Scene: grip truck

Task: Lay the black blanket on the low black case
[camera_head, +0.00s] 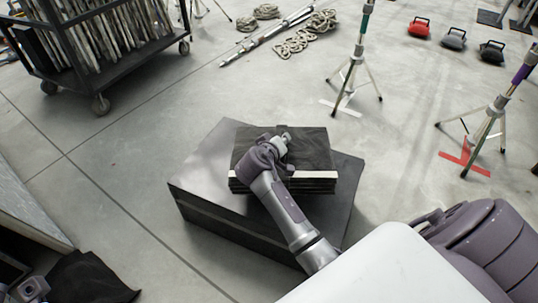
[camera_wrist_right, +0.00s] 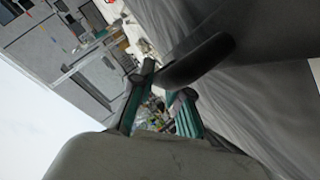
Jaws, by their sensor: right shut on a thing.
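The low black case (camera_head: 215,165) stands on the floor in the middle of the head view. The folded black blanket (camera_head: 312,150), with pale strips along its front edge, lies on top of the case, towards its right part. My right gripper (camera_head: 283,147) is over the blanket's middle and shut on it; the arm hides part of the blanket. In the right wrist view, the right gripper's teal-padded fingers (camera_wrist_right: 164,105) are beside the dark blanket cloth (camera_wrist_right: 255,85). Part of my left arm shows at the bottom left corner of the head view; its fingers are not clear.
A dark cloth (camera_head: 88,279) lies at the bottom left. A wheeled cart (camera_head: 110,73) stands at the upper left. Tripod stands (camera_head: 352,75) and (camera_head: 489,125) are to the right. Ropes (camera_head: 300,43) lie at the back. Floor left of the case is clear.

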